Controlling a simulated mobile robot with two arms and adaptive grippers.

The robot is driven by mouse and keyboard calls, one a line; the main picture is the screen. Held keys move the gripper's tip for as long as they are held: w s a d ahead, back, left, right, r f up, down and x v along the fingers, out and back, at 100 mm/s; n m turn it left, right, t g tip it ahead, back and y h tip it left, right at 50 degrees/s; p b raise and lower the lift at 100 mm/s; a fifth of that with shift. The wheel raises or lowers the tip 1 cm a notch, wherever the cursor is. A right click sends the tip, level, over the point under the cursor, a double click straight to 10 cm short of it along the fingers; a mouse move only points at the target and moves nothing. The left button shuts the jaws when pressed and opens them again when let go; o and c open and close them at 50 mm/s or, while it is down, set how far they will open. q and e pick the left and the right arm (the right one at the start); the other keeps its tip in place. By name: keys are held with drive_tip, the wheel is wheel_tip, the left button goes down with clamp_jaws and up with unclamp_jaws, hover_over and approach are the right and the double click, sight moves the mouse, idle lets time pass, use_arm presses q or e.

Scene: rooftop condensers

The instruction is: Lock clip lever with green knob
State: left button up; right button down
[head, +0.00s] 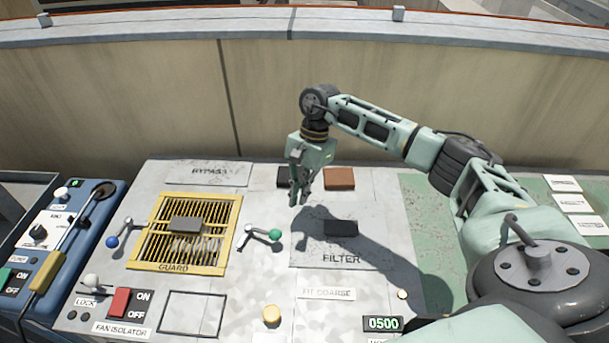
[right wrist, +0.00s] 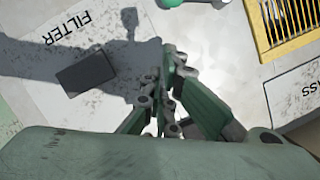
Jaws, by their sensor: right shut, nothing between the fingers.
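The clip lever with the green knob (head: 275,235) sits just right of the yellow guard grille (head: 222,240). Its arm points right, away from the grille, with the pivot at its left end. In the right wrist view the green knob (right wrist: 172,2) is cut by the top edge. My right gripper (head: 298,202) is shut and empty, pointing down above the panel, up and right of the green knob and apart from it. It also shows in the right wrist view (right wrist: 172,55). My left gripper is out of view.
A blue-knobbed lever (head: 112,241) sits left of the grille. A dark block (head: 340,228) is on the FILTER plate, and a brown block (head: 339,178) lies behind it. A wall stands behind.

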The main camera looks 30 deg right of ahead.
drive_tip(key=a+f, duration=0.1)
drive_tip(key=s+a+f+p, duration=0.1)
drive_tip(key=a, duration=0.1)
drive_tip(key=shift+s+f, duration=0.1)
drive_tip(key=shift+f, duration=0.15)
drive_tip(key=shift+s+a+f+p, duration=0.15)
drive_tip(key=shift+a+p, duration=0.1)
drive_tip(key=shift+a, duration=0.1)
drive_tip(key=shift+s+a+f+p, duration=0.1)
drive_tip(key=shift+a+p, duration=0.1)
drive_tip(key=shift+a, duration=0.15)
drive_tip(key=shift+s, duration=0.1)
drive_tip(key=shift+s+a+m, duration=0.15)
drive_tip(key=shift+s+m, duration=0.1)
drive_tip(key=shift+m, duration=0.15)
